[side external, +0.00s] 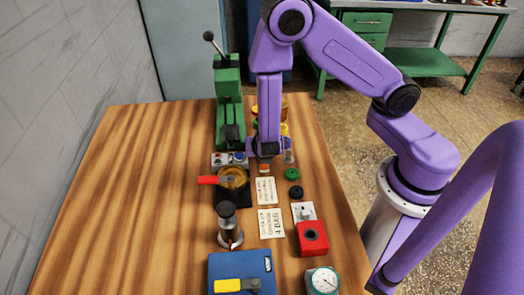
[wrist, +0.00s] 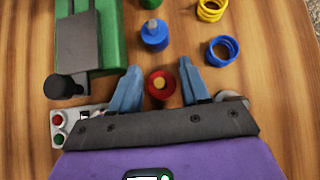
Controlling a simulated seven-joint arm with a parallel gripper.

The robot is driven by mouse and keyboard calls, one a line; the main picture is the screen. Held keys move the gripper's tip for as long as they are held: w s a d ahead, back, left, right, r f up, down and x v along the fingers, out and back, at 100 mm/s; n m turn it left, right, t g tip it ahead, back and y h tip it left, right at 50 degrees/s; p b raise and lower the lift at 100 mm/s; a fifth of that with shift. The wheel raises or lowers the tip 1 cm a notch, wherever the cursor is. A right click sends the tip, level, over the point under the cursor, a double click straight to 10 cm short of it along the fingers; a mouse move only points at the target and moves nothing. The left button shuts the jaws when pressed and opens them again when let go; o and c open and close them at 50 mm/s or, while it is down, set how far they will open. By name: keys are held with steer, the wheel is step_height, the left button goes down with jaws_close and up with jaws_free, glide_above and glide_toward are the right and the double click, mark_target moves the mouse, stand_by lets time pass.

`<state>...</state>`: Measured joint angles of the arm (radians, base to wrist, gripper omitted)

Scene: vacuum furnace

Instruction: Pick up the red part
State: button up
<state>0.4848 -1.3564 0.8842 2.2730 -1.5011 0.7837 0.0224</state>
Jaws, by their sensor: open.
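The red part (wrist: 160,85) is a small round cup-like piece with a yellowish centre, standing on the wooden table. In the wrist view it lies between the two blue fingers of my gripper (wrist: 160,70), with a gap on each side. My gripper is open and points down over the part. In the side external view my gripper (side external: 264,160) is beside the green press, and a small bit of the red part (side external: 264,168) shows just below it. The rest of the part is hidden there.
A green lever press (side external: 229,105) stands close on the left, with a button box (side external: 229,159) in front. A blue part (wrist: 153,34), blue rings (wrist: 222,50) and yellow rings (wrist: 211,9) lie beyond the red part. Table (side external: 140,190) is clear at left.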

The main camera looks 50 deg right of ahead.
steer(key=c, duration=0.8)
steer(key=shift+r, duration=0.15)
steer(key=shift+c, duration=0.2)
steer(key=shift+r, duration=0.55)
steer(key=s+r, duration=0.5)
steer(key=r, duration=0.3)
steer(key=shift+d, duration=0.25)
steer(key=shift+s+d+r, duration=0.15)
steer(key=shift+s+r, duration=0.45)
steer(key=shift+s, duration=0.85)
steer(key=shift+s+d+r, duration=0.15)
steer(key=shift+s+r, duration=0.5)
steer(key=shift+s, duration=0.85)
steer(key=shift+s+d+r, duration=0.15)
steer(key=shift+s+r, duration=0.45)
steer(key=shift+s, duration=0.85)
jaws_close()
